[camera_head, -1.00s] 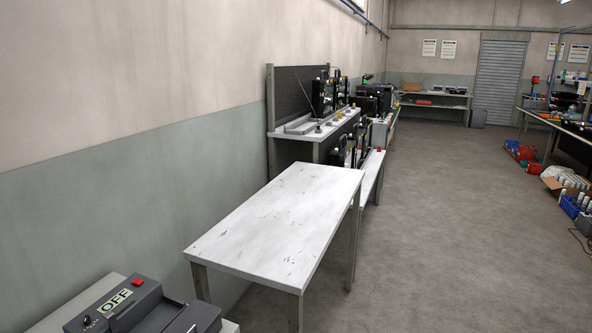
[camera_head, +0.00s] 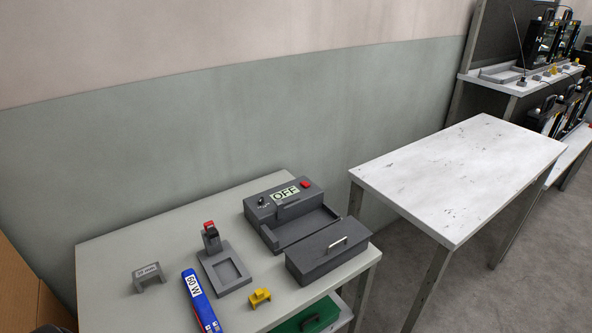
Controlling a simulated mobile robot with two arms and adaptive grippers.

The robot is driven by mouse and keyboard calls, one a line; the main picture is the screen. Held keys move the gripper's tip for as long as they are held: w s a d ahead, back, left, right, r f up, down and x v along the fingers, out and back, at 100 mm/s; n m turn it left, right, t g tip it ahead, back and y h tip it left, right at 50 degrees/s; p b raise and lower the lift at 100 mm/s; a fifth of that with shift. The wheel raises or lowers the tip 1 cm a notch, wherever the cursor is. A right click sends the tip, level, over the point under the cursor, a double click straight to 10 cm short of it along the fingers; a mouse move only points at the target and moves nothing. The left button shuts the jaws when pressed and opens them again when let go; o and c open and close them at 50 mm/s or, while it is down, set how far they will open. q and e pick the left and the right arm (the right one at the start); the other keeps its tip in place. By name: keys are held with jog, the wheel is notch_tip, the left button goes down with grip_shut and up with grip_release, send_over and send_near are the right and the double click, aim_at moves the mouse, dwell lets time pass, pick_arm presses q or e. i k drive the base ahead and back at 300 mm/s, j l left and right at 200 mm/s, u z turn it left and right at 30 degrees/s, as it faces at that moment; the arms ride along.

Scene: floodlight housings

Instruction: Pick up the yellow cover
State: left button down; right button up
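A small yellow piece (camera_head: 260,297), which may be the yellow cover, sits near the front edge of the grey-green table (camera_head: 103,263). It lies between a blue item marked "60 W" (camera_head: 201,299) and a dark grey box with a handle (camera_head: 328,253). Other small yellow pieces on the far bench (camera_head: 551,72) are too small to make out. Neither of my grippers is in view.
A dark grey device with an "OFF" display (camera_head: 285,207), a grey fixture with a red top (camera_head: 222,266) and a grey bracket (camera_head: 149,277) also stand on the table. An empty white table (camera_head: 462,177) is to the right. A wall runs behind.

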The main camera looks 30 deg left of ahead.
aim_at(260, 295)
jog(key=j+u, duration=0.15)
jog(key=u, duration=1)
